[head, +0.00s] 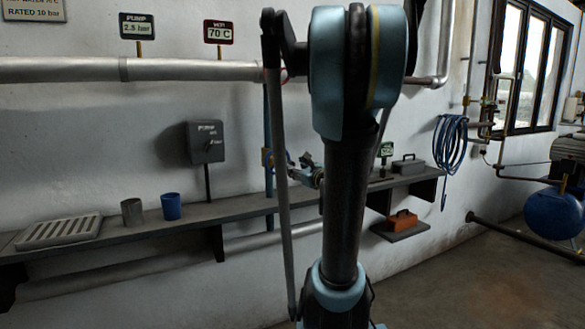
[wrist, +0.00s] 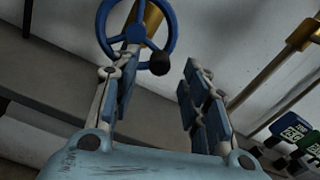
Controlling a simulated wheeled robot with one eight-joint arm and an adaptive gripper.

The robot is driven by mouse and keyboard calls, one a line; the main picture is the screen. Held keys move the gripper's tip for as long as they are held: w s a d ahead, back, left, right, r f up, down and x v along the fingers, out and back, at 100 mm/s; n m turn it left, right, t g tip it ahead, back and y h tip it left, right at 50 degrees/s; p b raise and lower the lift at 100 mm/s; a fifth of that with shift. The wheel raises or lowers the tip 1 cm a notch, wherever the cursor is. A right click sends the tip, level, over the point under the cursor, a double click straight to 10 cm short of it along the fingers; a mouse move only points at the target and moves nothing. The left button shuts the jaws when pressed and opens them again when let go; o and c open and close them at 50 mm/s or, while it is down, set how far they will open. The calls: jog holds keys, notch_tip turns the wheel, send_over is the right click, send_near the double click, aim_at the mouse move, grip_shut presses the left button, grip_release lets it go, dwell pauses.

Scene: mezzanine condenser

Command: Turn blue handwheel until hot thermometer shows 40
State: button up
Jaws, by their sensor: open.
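The blue handwheel (wrist: 106,22) is at the top left of the wrist view, with a dark round knob (wrist: 160,63) on its rim and a brass stem behind it. In the head view the handwheel (head: 267,158) is small and partly hidden by my arm. My gripper (wrist: 157,75) is open, its two fingers apart with nothing between them. The left finger overlaps the wheel's lower rim in the picture; I cannot tell if they touch. The knob appears just beyond the gap. In the head view my gripper (head: 307,170) is right of the wheel. A wall display (head: 219,32) reads 70 C; its top line is blurred.
A shelf (head: 240,208) runs along the wall, bearing a grey cup (head: 132,212), a blue cup (head: 171,206) and a grey pump box (head: 206,142) on a post. A green display (wrist: 286,130) and a blue one stand right in the wrist view. A blue hose (head: 451,145) hangs right.

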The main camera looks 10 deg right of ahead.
aim_at(292, 164)
jog(key=shift+x, duration=2.35)
